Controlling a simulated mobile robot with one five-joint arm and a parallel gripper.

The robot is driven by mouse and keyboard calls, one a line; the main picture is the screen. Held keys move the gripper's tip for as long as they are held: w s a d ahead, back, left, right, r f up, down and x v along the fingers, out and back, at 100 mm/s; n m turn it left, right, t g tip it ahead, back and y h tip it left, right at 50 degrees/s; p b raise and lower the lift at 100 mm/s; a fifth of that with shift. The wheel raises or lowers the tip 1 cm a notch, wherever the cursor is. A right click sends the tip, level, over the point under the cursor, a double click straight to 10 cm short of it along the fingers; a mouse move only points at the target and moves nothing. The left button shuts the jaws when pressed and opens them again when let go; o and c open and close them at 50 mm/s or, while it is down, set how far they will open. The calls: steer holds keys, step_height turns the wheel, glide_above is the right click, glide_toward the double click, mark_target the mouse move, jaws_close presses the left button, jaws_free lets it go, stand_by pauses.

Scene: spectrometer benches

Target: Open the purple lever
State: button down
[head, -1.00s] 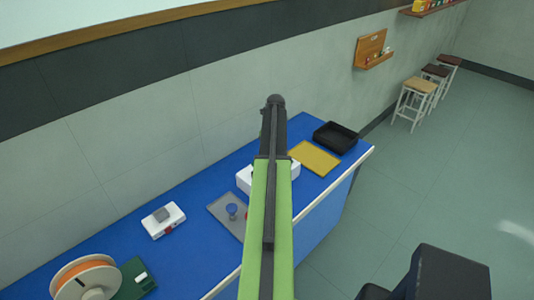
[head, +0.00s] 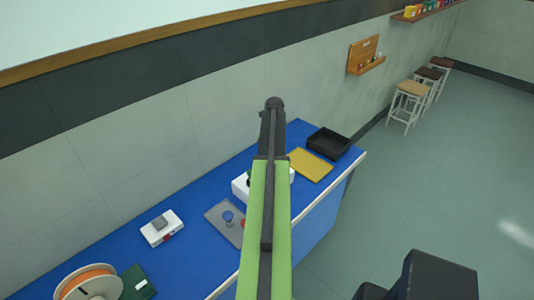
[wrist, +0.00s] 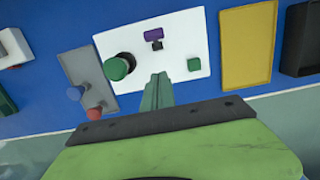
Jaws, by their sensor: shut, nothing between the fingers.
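The purple lever (wrist: 153,34) shows in the wrist view near the top of a white panel (wrist: 180,40), with a small dark piece just below it. My gripper (wrist: 158,80) points at the panel from its lower edge, with its fingers together and empty. The lever lies ahead of the fingertips, apart from them in the picture. In the head view my arm hides most of the white unit (head: 240,187), and the lever cannot be seen there.
The panel also bears a green knob (wrist: 117,68) and a green square button (wrist: 194,65). A grey plate with a blue knob (head: 228,216) lies left. A yellow tray (head: 310,165) and black tray (head: 328,143) lie right. Open floor is at the right.

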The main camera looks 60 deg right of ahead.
step_height(320, 180, up, 8)
steer(key=w+p, duration=0.2)
steer(key=p, duration=0.4)
steer(key=shift+w+d, duration=0.2)
steer(key=shift+d, duration=0.2)
steer(key=shift+f, duration=0.1)
